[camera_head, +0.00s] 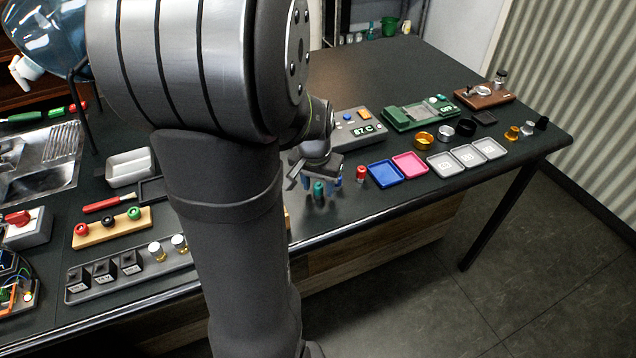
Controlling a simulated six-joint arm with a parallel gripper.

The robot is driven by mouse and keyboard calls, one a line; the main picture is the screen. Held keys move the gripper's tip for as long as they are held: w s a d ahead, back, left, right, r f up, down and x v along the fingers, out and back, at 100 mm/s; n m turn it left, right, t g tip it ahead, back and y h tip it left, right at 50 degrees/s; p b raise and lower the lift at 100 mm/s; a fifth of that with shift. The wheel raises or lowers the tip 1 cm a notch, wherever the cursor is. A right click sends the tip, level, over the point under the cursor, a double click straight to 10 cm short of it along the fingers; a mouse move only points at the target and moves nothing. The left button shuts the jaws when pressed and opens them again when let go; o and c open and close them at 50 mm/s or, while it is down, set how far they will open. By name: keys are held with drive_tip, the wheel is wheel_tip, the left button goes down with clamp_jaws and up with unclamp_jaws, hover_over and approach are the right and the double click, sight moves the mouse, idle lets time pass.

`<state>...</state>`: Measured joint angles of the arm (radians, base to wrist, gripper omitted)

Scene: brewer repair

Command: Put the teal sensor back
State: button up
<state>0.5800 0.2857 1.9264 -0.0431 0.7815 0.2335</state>
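A teal sensor (319,190) stands upright near the front edge of the dark bench. Blue pieces (338,182) stand close behind and beside it, partly hidden by my gripper. My gripper (313,176) is just above this group, with its fingers spread apart. I see nothing clearly held between them. The exact gap between the fingertips and the teal sensor cannot be told. A red cylinder (361,175) stands to the right of the group. A grey device with a display reading 87 C (362,128) is behind. My arm hides part of the bench left of the gripper.
Blue (384,173) and pink (410,164) trays lie right of the red cylinder, then several light trays (465,155). Left of my arm are a rack of dark blocks (104,270) and a wooden knob stand (112,228).

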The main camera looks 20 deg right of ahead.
sight(319, 184)
wheel_tip(319, 184, up, 12)
drive_tip(key=s+a, duration=0.1)
drive_tip(key=shift+s+a+r, duration=0.15)
idle(0.5)
drive_tip(key=f, duration=0.8)
drive_tip(key=w+d+f, duration=0.1)
drive_tip(key=f, duration=0.3)
drive_tip(key=shift+w+d, duration=0.1)
drive_tip(key=shift+w+d+r, duration=0.1)
drive_tip(key=shift+r, duration=1.35)
drive_tip(key=shift+f, duration=0.1)
